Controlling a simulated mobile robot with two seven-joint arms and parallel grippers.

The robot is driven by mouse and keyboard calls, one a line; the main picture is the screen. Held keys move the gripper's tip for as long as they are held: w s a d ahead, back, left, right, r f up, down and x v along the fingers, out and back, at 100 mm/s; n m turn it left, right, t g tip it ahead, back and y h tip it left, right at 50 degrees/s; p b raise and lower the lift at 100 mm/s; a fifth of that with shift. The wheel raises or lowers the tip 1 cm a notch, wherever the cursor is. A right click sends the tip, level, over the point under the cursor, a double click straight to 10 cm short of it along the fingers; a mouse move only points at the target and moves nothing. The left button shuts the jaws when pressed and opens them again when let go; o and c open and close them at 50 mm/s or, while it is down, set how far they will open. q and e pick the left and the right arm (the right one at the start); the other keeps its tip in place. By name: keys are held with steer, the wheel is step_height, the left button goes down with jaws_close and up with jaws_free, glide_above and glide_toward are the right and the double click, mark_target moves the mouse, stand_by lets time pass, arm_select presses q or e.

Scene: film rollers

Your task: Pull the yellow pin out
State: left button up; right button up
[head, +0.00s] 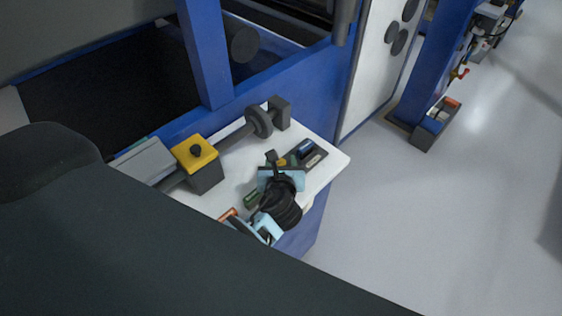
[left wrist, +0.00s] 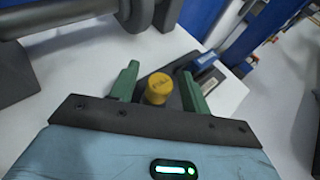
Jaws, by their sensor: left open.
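The yellow pin (left wrist: 158,86) has a round yellow head and stands on a dark grey holder on the white table. Only a little of its yellow (head: 281,162) shows in the head view, just beyond my gripper. My left gripper (left wrist: 158,72) is open, with one green finger on either side of the pin head and a visible gap on both sides. In the head view my left gripper (head: 282,160) is over the table's right part. The pin's lower part is hidden.
A dark tray (head: 308,154) with a blue item lies beside the pin. A dark roller bar with a round collar (head: 259,121) and a yellow-topped block (head: 195,152) run along the table's back. Blue machine frame (head: 210,60) stands behind; open floor lies right.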

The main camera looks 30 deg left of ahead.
arm_select(q)
steer(key=v, duration=0.7)
steer(key=shift+s+d+r+p, duration=0.1)
steer(key=shift+s+r+p, duration=0.1)
steer(key=shift+s+p, duration=0.15)
stand_by(0.4)
